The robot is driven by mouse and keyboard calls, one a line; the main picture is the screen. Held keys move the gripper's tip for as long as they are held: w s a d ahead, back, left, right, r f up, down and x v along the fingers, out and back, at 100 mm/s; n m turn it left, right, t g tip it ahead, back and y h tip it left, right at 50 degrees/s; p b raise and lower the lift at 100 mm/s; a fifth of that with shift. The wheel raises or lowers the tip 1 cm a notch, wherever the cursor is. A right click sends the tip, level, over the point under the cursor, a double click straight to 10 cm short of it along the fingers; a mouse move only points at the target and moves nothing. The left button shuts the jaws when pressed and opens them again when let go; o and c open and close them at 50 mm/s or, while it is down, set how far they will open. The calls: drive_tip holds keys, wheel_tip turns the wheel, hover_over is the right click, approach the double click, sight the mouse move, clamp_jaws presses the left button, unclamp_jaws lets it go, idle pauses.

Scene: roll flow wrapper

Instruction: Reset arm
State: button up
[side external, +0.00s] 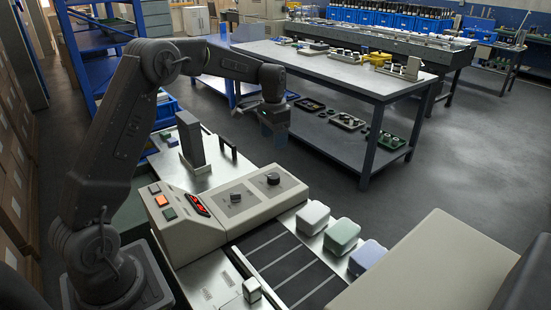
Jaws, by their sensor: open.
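My gripper (273,132) hangs from the end of my arm, pointing down, to the right of an upright dark grey post (191,139) on the bench. It is open, and nothing shows between its fingers, which are small and dark here. My gripper is apart from the box.
A beige housing (432,268) fills the front right. A work table (335,72) stands behind.

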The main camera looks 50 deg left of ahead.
drive_tip(key=s+d+r+t, duration=0.3)
drive_tip(key=s+d+r, duration=0.9)
drive_tip(key=s, duration=0.2)
drive_tip(key=s+d+f+t, duration=0.1)
drive_tip(key=s+d, duration=0.2)
drive_tip(key=s, duration=0.5)
drive_tip(key=s+d+f+n+t, duration=0.1)
drive_tip(key=s+d, duration=0.2)
drive_tip(key=s, duration=0.5)
drive_tip(key=shift+d+t, duration=0.2)
drive_tip(key=shift+t, duration=0.1)
